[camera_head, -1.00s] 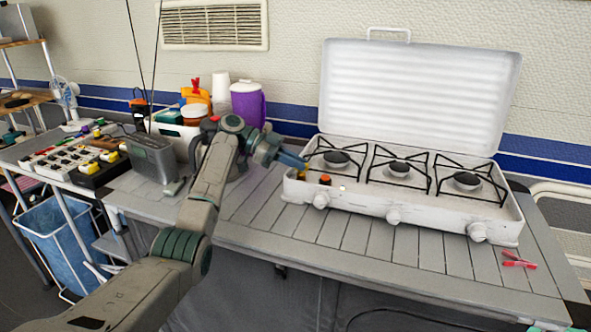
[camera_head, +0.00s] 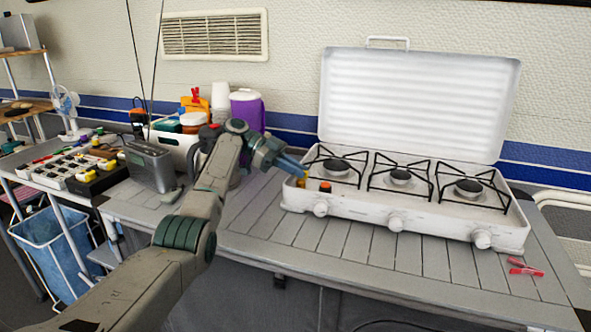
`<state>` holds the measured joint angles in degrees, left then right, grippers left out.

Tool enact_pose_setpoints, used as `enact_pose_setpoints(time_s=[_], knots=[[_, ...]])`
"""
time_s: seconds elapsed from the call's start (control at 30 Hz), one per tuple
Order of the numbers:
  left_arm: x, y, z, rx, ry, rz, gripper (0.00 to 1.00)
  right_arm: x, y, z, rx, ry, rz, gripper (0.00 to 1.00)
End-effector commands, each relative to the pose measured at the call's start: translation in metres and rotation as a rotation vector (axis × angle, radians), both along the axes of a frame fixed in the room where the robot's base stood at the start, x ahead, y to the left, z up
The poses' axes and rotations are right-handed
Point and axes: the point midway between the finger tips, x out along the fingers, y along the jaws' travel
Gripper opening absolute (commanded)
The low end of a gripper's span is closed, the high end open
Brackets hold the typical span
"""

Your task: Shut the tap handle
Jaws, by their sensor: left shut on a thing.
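A white three-burner camp stove (camera_head: 407,217) stands open on the slatted table. A small yellow handle (camera_head: 302,179) sits at the stove's left end, which I take to be the tap handle, with an orange-red knob (camera_head: 325,187) just to its right. My left gripper (camera_head: 293,167) reaches in from the left with its blue fingers at the yellow handle. The fingers are shut on it, though the contact is small and partly hidden. My right gripper is not in view.
The stove's raised lid (camera_head: 420,105) stands behind the burners. A red clip (camera_head: 525,267) lies at the right. The table front (camera_head: 330,240) is clear.

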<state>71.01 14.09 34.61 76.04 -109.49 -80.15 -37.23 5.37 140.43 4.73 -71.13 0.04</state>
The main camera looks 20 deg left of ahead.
Motion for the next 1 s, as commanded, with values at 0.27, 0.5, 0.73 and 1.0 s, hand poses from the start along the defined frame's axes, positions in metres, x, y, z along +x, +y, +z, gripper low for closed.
enact_pose_setpoints(time_s=[0.27,0.5,0.73,1.0], knots=[[0.0,0.0,-0.002,0.001,0.003,-0.002,0.34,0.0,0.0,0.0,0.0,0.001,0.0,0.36],[0.0,0.0,0.002,0.0,0.0,-0.001,0.34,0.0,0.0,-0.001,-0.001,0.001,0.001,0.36],[0.0,-0.001,0.037,0.0,-0.001,-0.002,0.34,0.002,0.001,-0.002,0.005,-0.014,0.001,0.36],[-0.026,-0.008,0.034,0.002,0.001,-0.003,0.34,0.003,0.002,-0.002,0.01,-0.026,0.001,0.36]])
